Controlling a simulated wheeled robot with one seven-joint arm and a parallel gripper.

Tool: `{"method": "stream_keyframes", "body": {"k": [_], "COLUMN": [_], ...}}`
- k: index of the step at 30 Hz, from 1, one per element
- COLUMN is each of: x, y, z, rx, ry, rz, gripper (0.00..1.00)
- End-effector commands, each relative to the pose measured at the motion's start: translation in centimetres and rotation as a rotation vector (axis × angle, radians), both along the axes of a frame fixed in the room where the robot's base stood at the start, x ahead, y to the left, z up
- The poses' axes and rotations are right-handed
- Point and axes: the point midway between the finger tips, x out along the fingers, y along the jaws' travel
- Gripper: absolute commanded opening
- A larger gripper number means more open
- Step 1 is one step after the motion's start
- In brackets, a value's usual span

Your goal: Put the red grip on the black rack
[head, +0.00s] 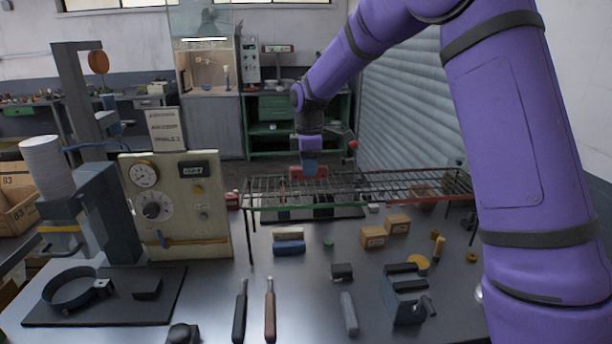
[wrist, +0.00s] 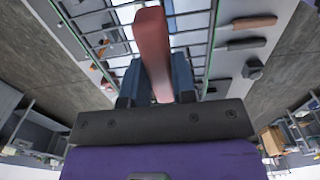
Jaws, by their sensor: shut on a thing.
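The red grip (head: 297,173) is held between the fingers of my gripper (head: 309,168), at the far left part of the black rack. In the wrist view the red grip (wrist: 152,42) runs lengthwise between the two blue fingers of my gripper (wrist: 156,85), which are shut on it. The black rack (head: 400,183) is a raised wire grid on thin legs, and its wires (wrist: 200,30) also show in the wrist view. The grip is over or at the level of the wires; I cannot tell whether it touches them.
A gauge panel (head: 172,205) stands left of the rack. Under and before the rack lie small wooden blocks (head: 373,237), a blue bar (head: 288,247) and a grey vise (head: 403,295). Two long-handled tools (head: 270,312) lie at the front. The rack's right part looks clear.

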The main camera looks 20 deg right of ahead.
Motion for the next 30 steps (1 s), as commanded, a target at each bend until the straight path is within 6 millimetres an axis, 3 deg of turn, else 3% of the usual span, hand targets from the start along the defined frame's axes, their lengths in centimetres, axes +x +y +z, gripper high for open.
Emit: {"method": "stream_keyframes", "body": {"k": [9,16,28,29,30], "x": [2.3,2.1,2.1,2.1,2.1], "y": [0.1,0.1,0.1,0.1,0.1], "z": [-0.2,-3.4,-4.0,-4.0,-4.0], "rx": [0.0,0.0,0.0,0.0,0.0], "ry": [0.0,0.002,0.001,0.0,0.0], "rz": [-0.001,-0.001,-0.001,-0.001,-0.001], "gripper": [0.01,0.01,0.01,0.27,0.36]}}
